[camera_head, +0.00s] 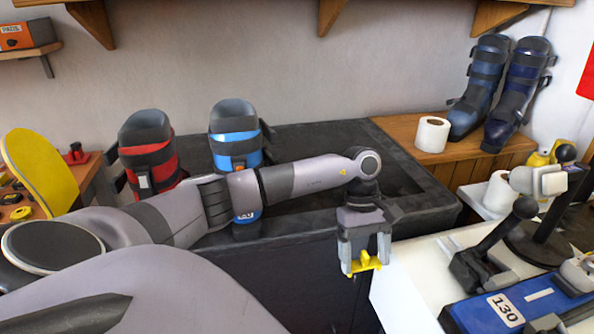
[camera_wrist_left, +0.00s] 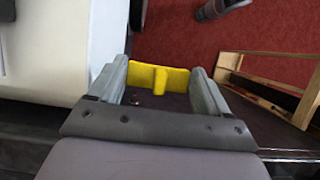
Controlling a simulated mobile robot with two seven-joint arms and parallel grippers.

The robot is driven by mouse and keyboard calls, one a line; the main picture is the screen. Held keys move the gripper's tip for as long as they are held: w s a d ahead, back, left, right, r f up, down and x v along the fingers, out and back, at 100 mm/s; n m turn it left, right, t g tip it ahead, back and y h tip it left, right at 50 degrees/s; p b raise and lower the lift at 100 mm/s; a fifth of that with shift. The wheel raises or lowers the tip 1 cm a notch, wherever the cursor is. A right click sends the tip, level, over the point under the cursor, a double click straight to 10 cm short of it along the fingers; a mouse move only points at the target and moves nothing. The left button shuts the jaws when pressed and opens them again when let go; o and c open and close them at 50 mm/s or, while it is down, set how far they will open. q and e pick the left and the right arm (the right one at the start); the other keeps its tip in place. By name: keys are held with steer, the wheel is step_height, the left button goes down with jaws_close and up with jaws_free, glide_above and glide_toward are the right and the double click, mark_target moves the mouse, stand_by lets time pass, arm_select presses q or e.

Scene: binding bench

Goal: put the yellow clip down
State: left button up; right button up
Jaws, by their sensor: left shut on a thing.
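The yellow clip (camera_head: 364,262) is between the fingertips of my left gripper (camera_head: 365,250), which is shut on it. In the left wrist view the yellow clip (camera_wrist_left: 158,78) spans the gap between the two fingers of my left gripper (camera_wrist_left: 160,88). In the head view the gripper points down, just left of the white bench top (camera_head: 412,290). In the wrist view the red floor lies beyond the clip, and the white surface is to the left. My right gripper is not in view.
A blue device marked 130 (camera_head: 505,308) with a dark lever lies on the white top. A black basin unit (camera_head: 330,135) stands behind my arm. Red (camera_head: 147,150) and blue (camera_head: 234,135) boots stand there. A paper roll (camera_head: 433,134) sits on the wooden ledge. A wooden frame (camera_wrist_left: 270,80) stands on the floor.

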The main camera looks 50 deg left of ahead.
arm_select(q)
steer(key=w+a+r+n+t+y+b, duration=0.1)
steer(key=w+a+r+n+y, duration=0.2)
steer(key=a+r+n, duration=0.65)
steer(key=w+a+r+n+t+y+b, duration=0.1)
steer(key=w+a+r+n+t+y, duration=0.3)
steer(key=n, duration=1)
steer(key=w+a+r+n+g+y+b, duration=0.1)
steer(key=a+r+n, duration=0.4)
steer(key=r+n, duration=0.5)
steer(key=f, duration=0.5)
steer(key=f+n, duration=0.1)
steer(key=f, duration=0.5)
steer(key=f+n, duration=0.1)
steer(key=f, duration=0.5)
steer(key=shift+s+a+f+n, duration=0.1)
steer(key=shift+s+a+n, duration=0.05)
steer(key=shift+a+n, duration=0.1)
step_height(320, 180, down, 4)
steer(key=shift+f, duration=0.2)
